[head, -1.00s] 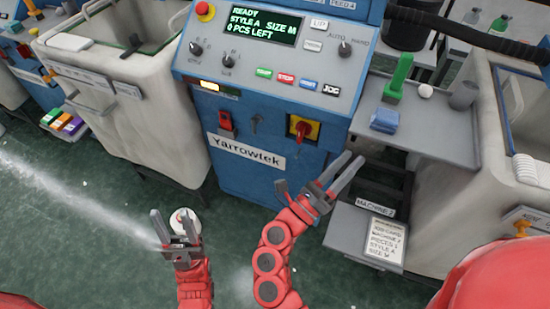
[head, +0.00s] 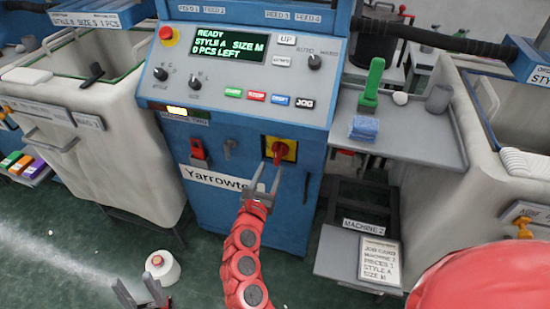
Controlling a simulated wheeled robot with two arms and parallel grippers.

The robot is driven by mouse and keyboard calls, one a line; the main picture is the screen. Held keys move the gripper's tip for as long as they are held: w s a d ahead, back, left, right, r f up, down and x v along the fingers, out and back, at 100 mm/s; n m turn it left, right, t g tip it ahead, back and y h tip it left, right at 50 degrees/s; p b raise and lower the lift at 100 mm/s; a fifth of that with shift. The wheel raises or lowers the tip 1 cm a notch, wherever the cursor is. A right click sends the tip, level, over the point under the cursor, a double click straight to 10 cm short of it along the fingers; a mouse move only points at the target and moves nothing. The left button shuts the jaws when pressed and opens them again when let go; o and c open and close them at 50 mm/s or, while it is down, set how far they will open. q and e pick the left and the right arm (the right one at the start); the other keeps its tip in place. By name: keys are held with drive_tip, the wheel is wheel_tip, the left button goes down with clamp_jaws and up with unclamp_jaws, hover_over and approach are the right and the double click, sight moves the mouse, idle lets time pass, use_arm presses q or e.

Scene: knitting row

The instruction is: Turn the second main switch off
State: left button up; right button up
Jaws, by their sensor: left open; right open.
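The main switch (head: 279,155) is a red rotary handle on a yellow plate, low on the front of the blue Yarrowtek machine (head: 215,230). Its handle looks about upright, though its lower end is close behind my fingertips. My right gripper (head: 267,176) is open, just below and in front of the switch, with its fingers pointing up at it. I cannot tell whether a finger touches the handle. My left gripper (head: 136,284) is open and empty at the bottom left, low over the floor and away from the machine.
The display (head: 228,45) reads READY, STYLE A, SIZE M, 0 PCS LEFT. A red rocker switch (head: 198,150) sits left of the main switch. A grey shelf (head: 430,140) juts out at right. A white yarn cone (head: 162,267) stands on the floor near my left gripper.

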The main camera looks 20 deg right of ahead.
sight(276, 158)
drive_tip(key=x, duration=0.5)
drive_tip(key=shift+w+d, duration=0.15)
clamp_jaws()
